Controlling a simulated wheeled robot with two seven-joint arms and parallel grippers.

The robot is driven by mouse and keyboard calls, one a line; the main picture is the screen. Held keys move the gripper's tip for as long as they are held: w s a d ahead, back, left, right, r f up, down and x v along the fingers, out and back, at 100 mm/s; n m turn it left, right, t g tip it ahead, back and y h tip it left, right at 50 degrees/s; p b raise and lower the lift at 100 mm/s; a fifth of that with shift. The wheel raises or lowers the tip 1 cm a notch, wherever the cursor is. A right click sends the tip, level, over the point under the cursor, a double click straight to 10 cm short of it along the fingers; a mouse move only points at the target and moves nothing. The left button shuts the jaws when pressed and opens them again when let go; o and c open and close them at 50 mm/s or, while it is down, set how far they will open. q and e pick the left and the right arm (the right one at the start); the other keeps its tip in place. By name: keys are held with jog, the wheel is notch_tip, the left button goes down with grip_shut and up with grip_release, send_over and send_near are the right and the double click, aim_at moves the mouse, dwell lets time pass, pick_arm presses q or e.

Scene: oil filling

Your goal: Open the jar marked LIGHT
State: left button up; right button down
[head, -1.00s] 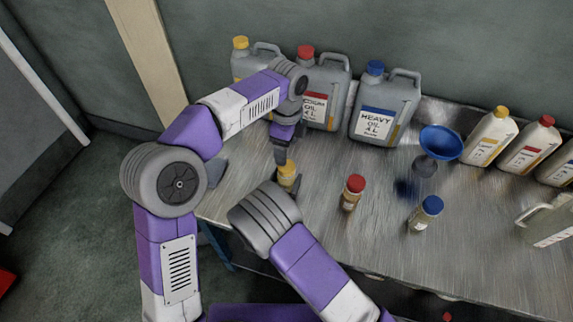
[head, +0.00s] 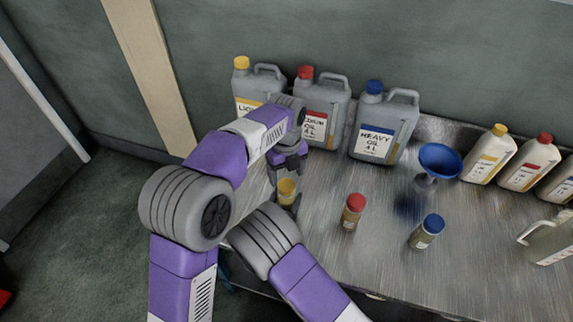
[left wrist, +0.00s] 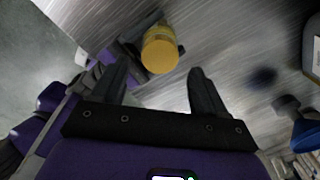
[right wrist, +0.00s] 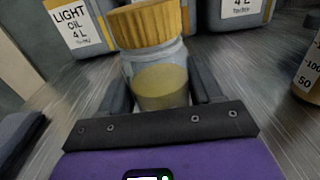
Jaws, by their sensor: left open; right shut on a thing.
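The small jar with the yellow lid (head: 286,190) stands near the table's left front part. It fills the right wrist view as a clear jar (right wrist: 160,85) with yellowish contents and a ribbed lid, which is on. My right gripper (right wrist: 158,92) is shut on the jar's body, one finger on each side. My left gripper (head: 283,165) is open and empty, above and behind the jar. In the left wrist view the yellow lid (left wrist: 160,52) lies ahead, just beyond the gap between the open fingers (left wrist: 160,85). The jar's own marking is not readable.
A red-lidded jar (head: 353,212) and a blue-lidded jar (head: 427,231) stand to the right. Large oil cans, including HEAVY OIL (head: 385,125), line the wall. A blue funnel (head: 440,160) and several bottles stand further right. The table between is mostly clear.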

aim_at(287, 185)
pick_arm(q)
jog(key=shift+f, duration=2.35)
jog(key=c, duration=1.1)
jog(key=n, duration=0.7)
jog(key=shift+r+n, duration=0.1)
jog(key=shift+n, duration=0.3)
jog(key=n, duration=0.3)
jog(key=shift+n, duration=0.4)
jog(key=n, duration=0.4)
jog(key=shift+n, duration=0.7)
